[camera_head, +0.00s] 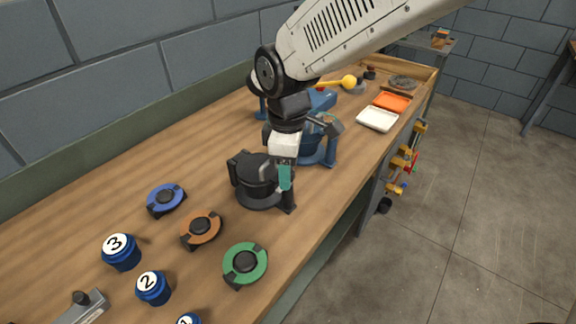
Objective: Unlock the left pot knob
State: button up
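A round black pot-like casing (254,182) stands on the wooden workbench, with upright lugs on its left side and front right side. I cannot make out for certain which part is the left pot knob. My gripper (285,184) points down at the casing's right side, with its teal fingertip in front of or against the right lug. The left lug (236,168) is clear of the gripper. Only one teal finger shows clearly, so I cannot see whether the gripper is open or holds anything.
A blue vise (322,148) stands close behind my gripper. Blue (178,196), orange (213,229) and green (259,265) discs with black hubs lie in front of the casing, near numbered blue knobs (123,259). White (377,121) and orange (392,102) trays lie farther back. The wall borders the bench's left.

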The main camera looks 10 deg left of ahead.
notch_tip(320, 180, up, 8)
jog(key=shift+f, duration=0.1)
dwell(0.4)
jog(key=shift+s, duration=0.1)
jog(key=s+d+r+m, duration=0.1)
jog(key=s+d+m, duration=0.4)
jog(key=d, duration=0.5)
jog(key=s+d+m+t, duration=0.1)
jog(key=s+d+m, duration=0.5)
jog(key=d, duration=0.5)
jog(key=s+d+r+m, duration=0.1)
jog(key=s+d+m, duration=0.5)
jog(key=d, duration=0.5)
jog(key=shift+s+r, duration=0.15)
jog(key=shift+r, duration=0.2)
jog(key=shift+d, duration=0.1)
